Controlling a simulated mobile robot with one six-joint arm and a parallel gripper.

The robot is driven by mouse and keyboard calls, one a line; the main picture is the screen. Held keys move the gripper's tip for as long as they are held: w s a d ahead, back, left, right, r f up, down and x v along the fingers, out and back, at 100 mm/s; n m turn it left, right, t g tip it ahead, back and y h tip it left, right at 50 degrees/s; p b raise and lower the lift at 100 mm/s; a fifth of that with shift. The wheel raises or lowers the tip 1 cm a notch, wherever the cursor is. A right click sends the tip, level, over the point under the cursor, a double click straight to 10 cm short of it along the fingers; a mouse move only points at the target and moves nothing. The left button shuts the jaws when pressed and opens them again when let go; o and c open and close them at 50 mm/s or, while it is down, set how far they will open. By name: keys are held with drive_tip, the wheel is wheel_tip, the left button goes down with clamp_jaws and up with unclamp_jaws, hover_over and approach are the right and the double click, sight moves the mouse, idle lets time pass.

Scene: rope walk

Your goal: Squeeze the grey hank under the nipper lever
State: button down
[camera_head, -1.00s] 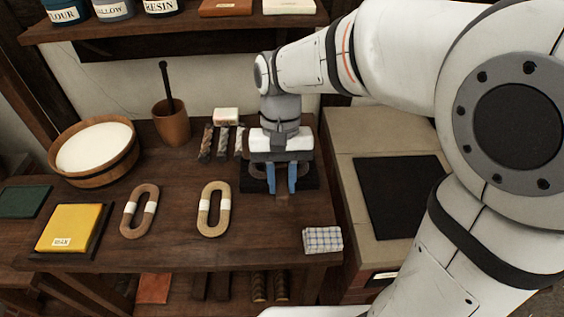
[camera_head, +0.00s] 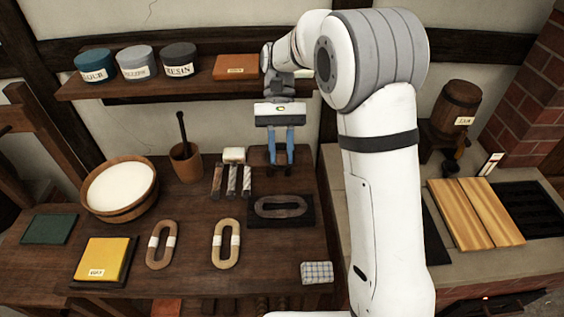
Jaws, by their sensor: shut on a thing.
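The grey hank (camera_head: 284,206), an oval loop, lies flat on the dark nipper base (camera_head: 307,222) at the right of the bench. My gripper (camera_head: 281,161) is above and behind the hank, apart from it, with its blue fingers pointing down. The fingers are shut on what appears to be the nipper lever (camera_head: 259,157), a dark piece standing raised at the back of the base. The lever is partly hidden by the fingers, and its handle is hard to make out.
Two tan hanks (camera_head: 227,243) with white bands lie left of the base. A checked cloth (camera_head: 317,272) lies in front. Three short rope samples (camera_head: 231,180), a wooden cup (camera_head: 186,164), a white-filled tub (camera_head: 119,190) and a yellow block (camera_head: 102,258) are further left. A shelf (camera_head: 160,88) hangs above.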

drive_tip(key=shift+w+r+g, duration=0.4)
drive_tip(key=shift+w+r, duration=0.65)
drive_tip(key=shift+w, duration=0.2)
drive_tip(key=c, duration=1.2)
unclamp_jaws()
drive_tip(key=s+f+t+b, duration=0.3)
drive_tip(key=s+f+b, duration=0.1)
drive_tip(key=f+b, duration=0.5)
drive_tip(key=s+f+t+b, duration=0.3)
drive_tip(key=s+f+b, duration=0.2)
drive_tip(key=f+b, duration=0.4)
drive_tip(key=s+f+t+b, duration=0.3)
drive_tip(key=s+f+b, duration=0.2)
drive_tip(key=f+b, duration=0.4)
drive_tip(key=shift+s+d+f+b, duration=0.15)
drive_tip(key=shift+d+f+b, duration=0.15)
drive_tip(key=shift+b, duration=0.1)
